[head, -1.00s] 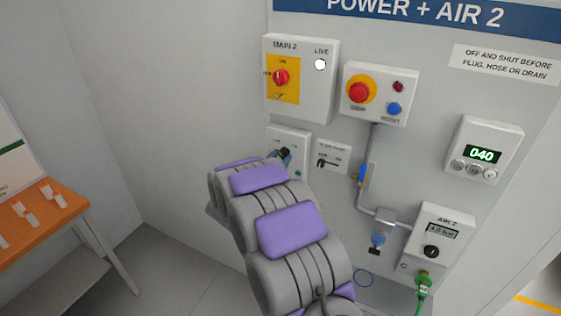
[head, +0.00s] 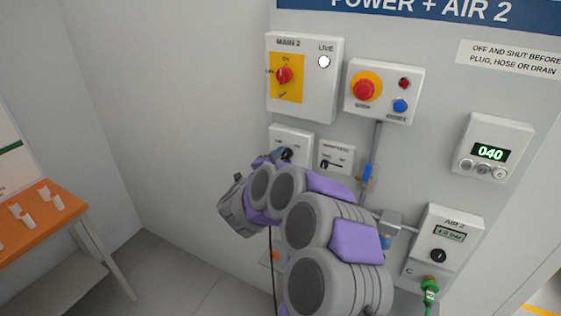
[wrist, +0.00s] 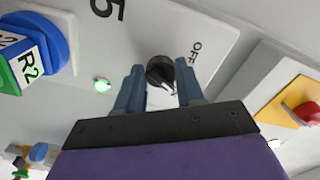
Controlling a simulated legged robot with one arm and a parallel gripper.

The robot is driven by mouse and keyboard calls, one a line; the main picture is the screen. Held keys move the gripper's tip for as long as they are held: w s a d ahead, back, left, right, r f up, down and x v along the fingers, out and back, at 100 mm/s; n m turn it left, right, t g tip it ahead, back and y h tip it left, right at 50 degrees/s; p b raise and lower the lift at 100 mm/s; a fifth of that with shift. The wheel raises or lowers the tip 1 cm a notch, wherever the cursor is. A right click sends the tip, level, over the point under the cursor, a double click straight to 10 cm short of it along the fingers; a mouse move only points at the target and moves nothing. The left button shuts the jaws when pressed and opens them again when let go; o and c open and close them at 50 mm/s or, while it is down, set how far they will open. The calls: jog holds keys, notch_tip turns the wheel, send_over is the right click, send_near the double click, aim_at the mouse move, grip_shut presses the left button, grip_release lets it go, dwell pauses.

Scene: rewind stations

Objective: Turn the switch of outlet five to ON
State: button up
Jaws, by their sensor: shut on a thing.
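The outlet five box is a pale panel (wrist: 215,35) marked "5" and "OFF" in the wrist view. Its black round switch (wrist: 160,70) sits between the two blue-grey fingers of my gripper (wrist: 161,84), which is shut on it. The switch's exact setting is hard to read, as the fingers partly cover it. A green lamp (wrist: 101,85) glows on the panel. In the head view the box (head: 291,133) is below MAIN 2, with the switch (head: 288,154) at my gripper's tip and my arm hiding its lower part.
The MAIN 2 box (head: 310,95) with a red rotary switch and the STOP/RESET box (head: 407,72) are above. A small lever plate (head: 337,157) is close right of outlet five. An AIR 2 unit (head: 447,225) stands lower right. An orange table (head: 50,228) is at left.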

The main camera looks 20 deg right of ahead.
jog(key=shift+s+d+m, duration=0.1)
jog(key=shift+m, duration=1.4)
jog(key=shift+f, duration=0.1)
jog(key=o, duration=0.9)
jog(key=shift+s, duration=0.15)
jog(key=shift+o, duration=0.7)
jog(key=p+v, duration=0.2)
jog(key=v, duration=1.5)
jog(key=shift+a, duration=0.3)
